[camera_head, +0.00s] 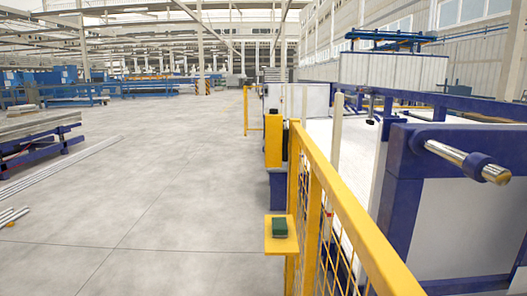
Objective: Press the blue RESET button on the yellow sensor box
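A tall yellow box-like unit (273,140) stands beside the fence near the centre of the head view, above a dark blue block (278,192). Closer to me, a small yellow plate (282,247) juts out left of the fence and bears a dark green block (279,227). I cannot tell which of these is the sensor box. No blue RESET button can be made out at this distance. Neither of my grippers is in view.
A yellow mesh fence (313,215) runs from the lower right toward the centre. Behind it stands blue and white machinery (400,180). Bar racks (40,135) and loose pipes (12,215) lie at left. The grey floor (165,185) between is clear.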

